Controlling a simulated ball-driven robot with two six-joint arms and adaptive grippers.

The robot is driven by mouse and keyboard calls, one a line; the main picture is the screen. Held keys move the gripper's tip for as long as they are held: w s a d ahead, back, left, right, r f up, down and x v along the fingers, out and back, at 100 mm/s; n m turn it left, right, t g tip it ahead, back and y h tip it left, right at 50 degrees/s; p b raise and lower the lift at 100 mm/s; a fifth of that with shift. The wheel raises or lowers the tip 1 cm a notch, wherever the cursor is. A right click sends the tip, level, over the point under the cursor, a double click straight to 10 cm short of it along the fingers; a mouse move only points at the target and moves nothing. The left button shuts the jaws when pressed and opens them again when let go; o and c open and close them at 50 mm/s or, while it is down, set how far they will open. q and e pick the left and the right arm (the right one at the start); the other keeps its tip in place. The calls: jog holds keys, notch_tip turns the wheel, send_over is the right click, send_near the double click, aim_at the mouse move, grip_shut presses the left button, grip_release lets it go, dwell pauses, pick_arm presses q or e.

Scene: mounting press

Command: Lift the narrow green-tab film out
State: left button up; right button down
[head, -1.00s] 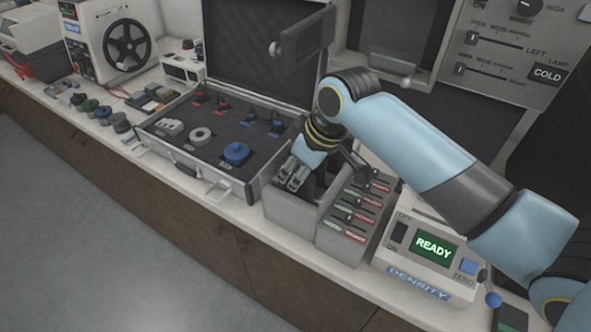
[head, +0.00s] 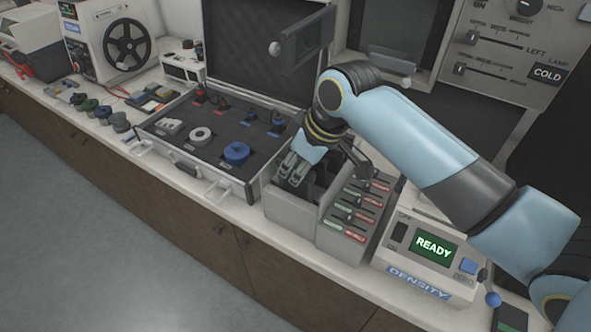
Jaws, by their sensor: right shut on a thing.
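My right gripper (head: 290,174) points down at the left part of a grey open-topped bin (head: 290,216) with dark slots. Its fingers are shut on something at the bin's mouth. The held piece is too small and hidden to make out, and no green tab shows at the fingertips. A grey rack (head: 337,244) with rows of green tabs (head: 342,213) and red tabs (head: 355,237) stands against the bin's right side. I cannot tell a narrow film from a wide one there. My left gripper is not in view.
An open case (head: 201,171) with a white ring and blue spool stands left of the bin. Its lid (head: 262,60) rises behind. A density meter (head: 425,253) reading READY stands right of the rack. A lamp panel (head: 512,45) is at the back right.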

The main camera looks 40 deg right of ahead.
notch_tip(320, 180, up, 16)
jog(key=shift+r, duration=0.25)
dwell(0.9)
